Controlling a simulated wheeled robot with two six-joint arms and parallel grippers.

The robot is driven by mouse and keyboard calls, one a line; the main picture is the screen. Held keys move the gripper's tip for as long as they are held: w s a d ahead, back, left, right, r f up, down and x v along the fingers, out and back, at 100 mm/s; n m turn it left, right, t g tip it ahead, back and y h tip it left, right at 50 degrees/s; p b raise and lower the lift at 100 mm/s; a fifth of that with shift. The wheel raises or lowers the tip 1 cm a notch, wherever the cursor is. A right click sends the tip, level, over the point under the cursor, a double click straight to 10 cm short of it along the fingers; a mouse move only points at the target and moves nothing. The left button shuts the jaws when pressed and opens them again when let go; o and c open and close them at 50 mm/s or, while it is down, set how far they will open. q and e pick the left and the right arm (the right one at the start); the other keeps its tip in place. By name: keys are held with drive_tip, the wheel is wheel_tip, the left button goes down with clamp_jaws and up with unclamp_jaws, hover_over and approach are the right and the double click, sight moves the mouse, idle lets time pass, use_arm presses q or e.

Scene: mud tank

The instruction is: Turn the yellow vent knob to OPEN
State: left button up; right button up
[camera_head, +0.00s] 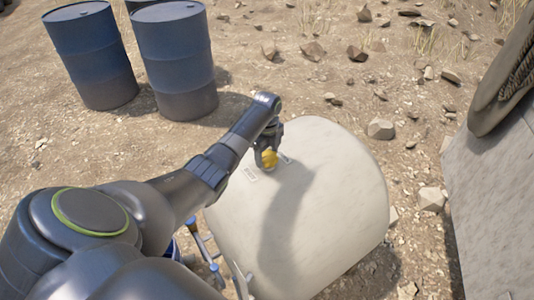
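The yellow vent knob (269,158) sits on top of the pale mud tank (340,190), near its left upper side. My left gripper (266,150) is at the knob from above, with its dark fingers around or beside the yellow part. The fingers partly hide the knob, and I cannot tell whether they are closed on it. A small label (250,174) lies on the tank just left of the knob, its text too small to read. A light mark lies right of the knob. My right gripper is not in view.
Two blue drums (175,55) stand at the upper left. Blue and metal fittings (205,245) are at the tank's lower left. A grey slab (495,190) with a dark, rough-edged object (505,75) stands on the right. Rocks (380,129) lie on the dirt behind the tank.

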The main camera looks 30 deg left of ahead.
use_arm(q)
drive_tip(key=c, duration=0.5)
